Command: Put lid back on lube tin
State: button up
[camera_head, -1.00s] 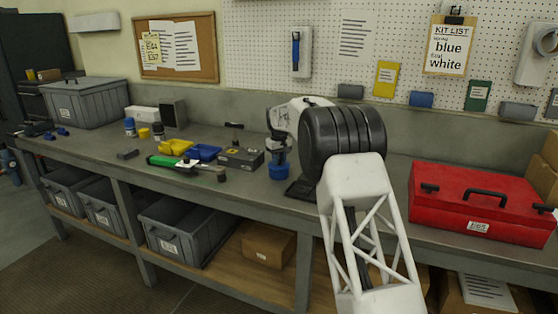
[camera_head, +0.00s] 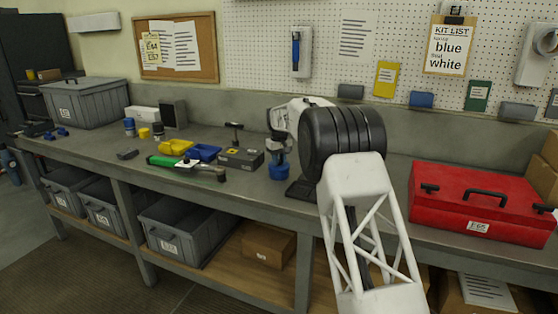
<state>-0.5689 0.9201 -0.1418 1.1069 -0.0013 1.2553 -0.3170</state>
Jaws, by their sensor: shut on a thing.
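A small round blue tin (camera_head: 279,172) stands upright near the front edge of the workbench, in the middle of the view. My gripper (camera_head: 279,155) points down right above it and is shut on its lid at the top. The fingers and lid are small and dark here, and I cannot tell whether the lid is seated or slightly raised. My arm's large black joint and white lattice link stand in front, to the right, and hide the bench behind them.
Left of the tin are a dark grey box (camera_head: 241,159), a green-handled tool (camera_head: 187,168), a blue bin (camera_head: 204,153) and a yellow bin (camera_head: 175,147). A black flat piece (camera_head: 300,190) lies just right of the tin. A red toolbox (camera_head: 480,205) stands at right.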

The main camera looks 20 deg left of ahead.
dwell(0.9)
jog(key=o, duration=1.5)
jog(key=shift+c, duration=0.2)
jog(key=shift+r, duration=0.15)
jog(key=shift+r, duration=3.3)
grip_shut()
